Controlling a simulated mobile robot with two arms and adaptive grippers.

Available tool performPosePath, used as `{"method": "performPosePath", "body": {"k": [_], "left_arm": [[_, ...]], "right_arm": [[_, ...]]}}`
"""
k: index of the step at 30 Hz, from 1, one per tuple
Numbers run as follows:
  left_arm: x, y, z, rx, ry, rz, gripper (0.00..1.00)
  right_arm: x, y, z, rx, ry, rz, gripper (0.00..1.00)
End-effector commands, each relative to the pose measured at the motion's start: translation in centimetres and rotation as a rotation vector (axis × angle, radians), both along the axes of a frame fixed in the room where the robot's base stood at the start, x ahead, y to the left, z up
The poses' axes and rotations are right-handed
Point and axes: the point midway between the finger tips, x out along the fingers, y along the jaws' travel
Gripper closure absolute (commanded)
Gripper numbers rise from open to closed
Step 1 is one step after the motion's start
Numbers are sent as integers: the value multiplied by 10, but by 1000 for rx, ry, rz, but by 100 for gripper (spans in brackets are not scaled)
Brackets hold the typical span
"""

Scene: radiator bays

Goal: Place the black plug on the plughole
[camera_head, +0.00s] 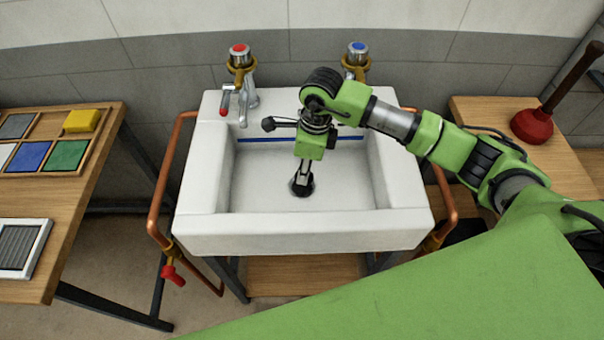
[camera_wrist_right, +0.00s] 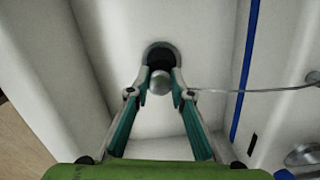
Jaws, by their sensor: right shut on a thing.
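The white sink (camera_head: 312,232) stands in the middle of the head view. My right gripper (camera_head: 303,178) points down into its basin. It is shut on the black plug (camera_head: 301,189), low over the basin floor. In the right wrist view the fingers (camera_wrist_right: 160,88) close around the silver ball knob (camera_wrist_right: 159,81), and a dark round shape (camera_wrist_right: 161,52) shows just behind it. The plughole is hidden or merges with this dark shape, and I cannot tell whether the plug is seated or just above it. My left gripper is out of view.
A thin chain (camera_wrist_right: 250,91) runs from the knob toward the right. Two taps, red-topped (camera_head: 240,75) and blue-topped (camera_head: 357,57), stand at the sink's back. A table with coloured tiles (camera_head: 66,155) is left; a red plunger (camera_head: 532,125) stands right. Copper pipes flank the sink.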

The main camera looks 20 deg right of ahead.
Motion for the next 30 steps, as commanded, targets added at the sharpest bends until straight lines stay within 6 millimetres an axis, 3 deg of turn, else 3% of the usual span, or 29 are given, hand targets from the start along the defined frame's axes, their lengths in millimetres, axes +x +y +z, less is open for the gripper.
{"method": "performPosePath", "body": {"k": [10,22,23,24,30], "left_arm": [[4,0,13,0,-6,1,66],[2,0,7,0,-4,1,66],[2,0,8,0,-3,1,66],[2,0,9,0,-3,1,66],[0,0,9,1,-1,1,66]], "right_arm": [[5,4,-36,-1,2,-1,100],[6,4,-44,0,-1,0,100],[6,4,-43,0,-1,0,74],[6,4,-42,0,-1,0,64],[5,4,-42,-1,0,0,63]]}}
